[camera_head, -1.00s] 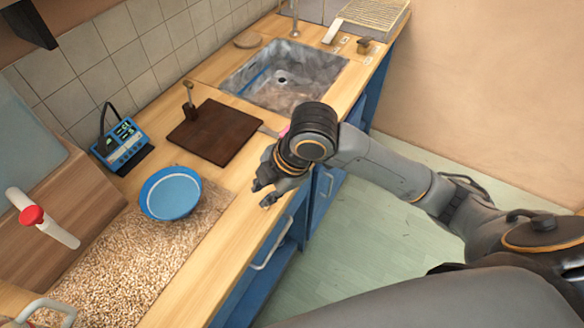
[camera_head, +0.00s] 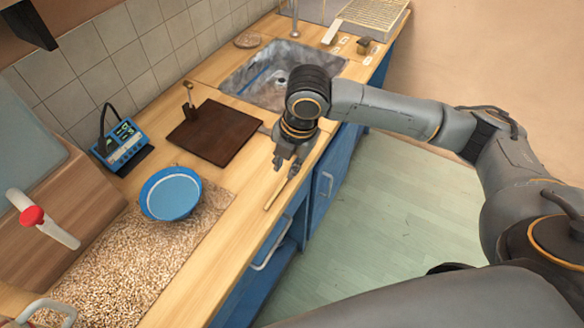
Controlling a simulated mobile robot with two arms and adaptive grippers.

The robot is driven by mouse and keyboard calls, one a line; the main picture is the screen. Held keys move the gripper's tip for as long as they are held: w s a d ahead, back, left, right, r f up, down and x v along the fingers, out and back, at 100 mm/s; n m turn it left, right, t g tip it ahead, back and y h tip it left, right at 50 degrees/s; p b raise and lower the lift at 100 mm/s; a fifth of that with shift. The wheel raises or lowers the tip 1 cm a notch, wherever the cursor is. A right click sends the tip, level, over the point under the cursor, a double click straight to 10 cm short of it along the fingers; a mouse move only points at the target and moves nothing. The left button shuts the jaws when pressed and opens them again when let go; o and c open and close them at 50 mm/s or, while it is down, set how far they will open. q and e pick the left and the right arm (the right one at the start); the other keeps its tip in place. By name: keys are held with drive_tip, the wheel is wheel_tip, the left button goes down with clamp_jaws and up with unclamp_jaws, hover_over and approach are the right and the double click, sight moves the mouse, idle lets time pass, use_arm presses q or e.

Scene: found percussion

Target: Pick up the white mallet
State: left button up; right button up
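A thin pale wooden stick (camera_head: 274,196) shows at the counter's front edge, just below my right gripper (camera_head: 285,168). It may be the mallet's handle; no white head shows, and the upper end is hidden by the gripper. My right gripper points down over the counter edge. Its dark fingers look spread, one on each side of the stick's upper end, and I cannot make out a grip on it. My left gripper is not in view.
A dark brown board (camera_head: 216,134) holds a small upright handled piece (camera_head: 188,95). A blue bowl (camera_head: 171,194) stands on a grain-covered area (camera_head: 130,260). A blue device (camera_head: 119,143) stands near the tiled wall. A sink (camera_head: 262,70) lies beyond my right gripper.

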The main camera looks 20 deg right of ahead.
sight(283, 183)
drive_tip(key=shift+w+a+f+p, duration=0.1)
drive_tip(key=shift+w+f+p, duration=0.05)
drive_tip(key=shift+f, duration=0.9)
drive_tip(key=shift+w+f+p, duration=0.1)
drive_tip(key=shift+f+p, duration=0.1)
drive_tip(key=shift+f, duration=0.85)
drive_tip(key=shift+w+a+f+p, duration=0.1)
drive_tip(key=shift+w+f+p, duration=0.05)
drive_tip(key=shift+f, duration=0.9)
drive_tip(key=shift+c, duration=0.3)
clamp_jaws()
